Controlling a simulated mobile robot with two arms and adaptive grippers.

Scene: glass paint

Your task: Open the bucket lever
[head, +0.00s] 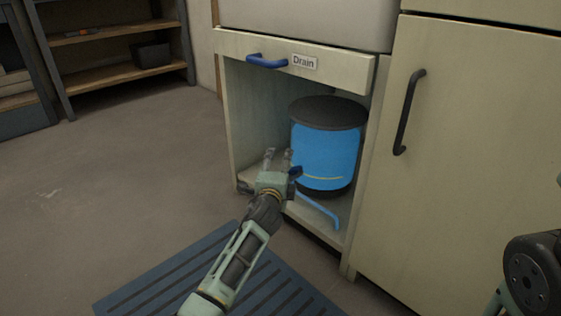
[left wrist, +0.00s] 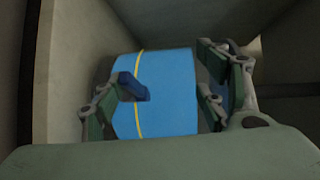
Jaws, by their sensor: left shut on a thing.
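The blue bucket (head: 325,155) with a dark lid stands upright in the open cabinet under the drain panel. It fills the middle of the left wrist view (left wrist: 165,85), with a yellow line across its side. The small dark blue lever (head: 296,172) sits at the bucket's lower front; in the left wrist view the lever (left wrist: 133,87) shows beside the left-hand finger. My left gripper (head: 279,155) is at the bucket's front, shut on the lever with its fingers still well apart; the exact contact is hard to see. My right gripper is out of view.
The cabinet's side walls (head: 243,120) stand close around the bucket. A light blue bar (head: 318,211) lies at the cabinet's front. A blue handle (head: 266,61) juts from the panel above. A slatted blue mat (head: 150,290) lies on the floor; the floor at left is clear.

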